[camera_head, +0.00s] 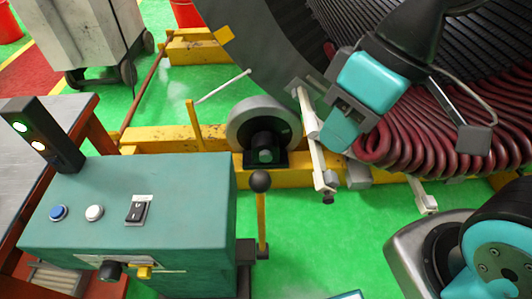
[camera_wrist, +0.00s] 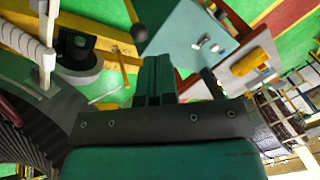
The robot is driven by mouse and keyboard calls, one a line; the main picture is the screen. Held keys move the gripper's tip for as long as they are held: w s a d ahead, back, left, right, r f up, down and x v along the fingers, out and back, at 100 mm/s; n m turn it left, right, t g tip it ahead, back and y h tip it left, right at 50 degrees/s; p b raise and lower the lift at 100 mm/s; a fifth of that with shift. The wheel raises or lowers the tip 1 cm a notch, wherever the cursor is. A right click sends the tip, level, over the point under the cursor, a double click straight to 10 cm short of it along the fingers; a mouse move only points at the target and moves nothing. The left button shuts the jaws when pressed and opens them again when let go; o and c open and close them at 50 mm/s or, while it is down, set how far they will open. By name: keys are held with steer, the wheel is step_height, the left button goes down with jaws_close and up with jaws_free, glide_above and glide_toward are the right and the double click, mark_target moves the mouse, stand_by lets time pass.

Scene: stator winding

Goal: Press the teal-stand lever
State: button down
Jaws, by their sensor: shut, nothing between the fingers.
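The teal stand (camera_head: 190,190) is on the left in the head view, with buttons and a switch on its sloped top. Its lever (camera_head: 261,215) stands upright at its right side, a yellow rod with a black ball knob (camera_head: 260,182). My gripper (camera_head: 338,138) is shut and empty, up and to the right of the knob in the picture and apart from it. In the wrist view the shut fingers (camera_wrist: 155,72) point toward the stand (camera_wrist: 196,35), and the knob (camera_wrist: 138,33) shows just beyond their tips. I cannot tell the exact gap.
The large stator (camera_head: 440,135) with dark red coils lies behind and beside my gripper. A grey roller (camera_head: 262,124) sits on a yellow beam (camera_head: 220,157) behind the lever. A white bracket bar (camera_head: 315,140) is next to my gripper. Green floor (camera_head: 320,240) lies open right of the lever.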

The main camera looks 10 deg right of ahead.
steer(key=w+f+n+g+y+b, duration=0.1)
steer(key=w+f+n, duration=0.2)
steer(key=w, duration=0.7)
steer(key=w+f+n+g+b, duration=0.2)
steer(key=w+f+n, duration=0.2)
steer(key=w+f, duration=0.4)
steer(key=w+d, duration=0.1)
steer(key=w, duration=0.1)
steer(key=shift+w+f+n+y, duration=0.25)
steer(key=shift+w+n+y, duration=0.05)
steer(key=shift+w+y, duration=0.1)
steer(key=shift+s+a+f, duration=0.1)
steer(key=s+a+f+p, duration=0.1)
steer(key=s+a+f, duration=0.5)
steer(key=f, duration=0.3)
steer(key=shift+s+a, duration=0.15)
